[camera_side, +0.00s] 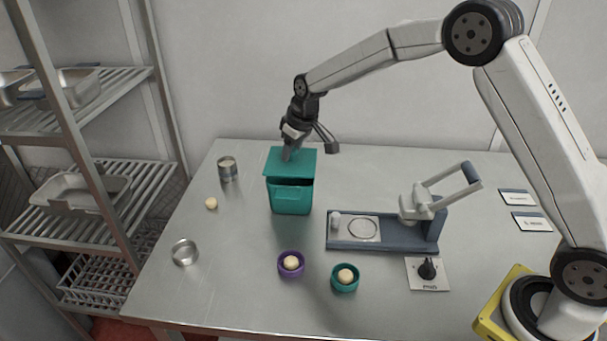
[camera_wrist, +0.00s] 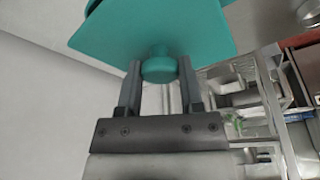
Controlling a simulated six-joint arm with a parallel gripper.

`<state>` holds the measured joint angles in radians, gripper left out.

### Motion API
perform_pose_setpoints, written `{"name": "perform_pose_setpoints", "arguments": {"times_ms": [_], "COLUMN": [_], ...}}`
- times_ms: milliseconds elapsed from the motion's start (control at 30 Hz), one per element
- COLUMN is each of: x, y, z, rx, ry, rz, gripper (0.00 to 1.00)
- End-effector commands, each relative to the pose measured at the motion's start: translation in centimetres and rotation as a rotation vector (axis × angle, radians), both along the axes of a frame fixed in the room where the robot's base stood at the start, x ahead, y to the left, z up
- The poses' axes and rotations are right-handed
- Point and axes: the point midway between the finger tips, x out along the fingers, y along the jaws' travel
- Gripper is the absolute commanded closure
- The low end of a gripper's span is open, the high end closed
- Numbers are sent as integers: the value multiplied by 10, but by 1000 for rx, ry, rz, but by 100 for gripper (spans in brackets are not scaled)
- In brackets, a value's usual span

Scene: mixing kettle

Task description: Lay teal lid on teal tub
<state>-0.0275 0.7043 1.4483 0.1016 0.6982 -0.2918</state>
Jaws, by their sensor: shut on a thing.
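The teal lid (camera_side: 290,163) is a flat square plate with a round knob. My gripper (camera_side: 289,150) is shut on the lid's knob, and the wrist view shows the knob (camera_wrist: 159,66) between the two fingers. The lid (camera_wrist: 155,25) fills the top of the wrist view. The teal tub (camera_side: 291,198) stands upright on the table, directly below the lid in the side view. The lid hides the tub's mouth, and a dark gap shows under its front edge. I cannot tell whether the lid touches the rim at the back.
A tin can (camera_side: 228,168) and a small pale ball (camera_side: 211,203) are left of the tub. A metal ring (camera_side: 184,252) lies near the front left. A purple cup (camera_side: 291,264) and a teal cup (camera_side: 345,278) hold pale balls in front. A blue-grey press (camera_side: 390,229) stands to the right.

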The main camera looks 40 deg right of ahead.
Motion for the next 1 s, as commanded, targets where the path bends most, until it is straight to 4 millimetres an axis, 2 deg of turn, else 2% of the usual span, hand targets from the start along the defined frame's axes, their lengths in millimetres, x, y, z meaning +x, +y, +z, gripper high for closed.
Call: {"name": "perform_pose_setpoints", "arguments": {"times_ms": [1000], "x": [0], "y": [0], "z": [-23], "rx": [0], "ry": [0], "rz": [0], "gripper": [100]}}
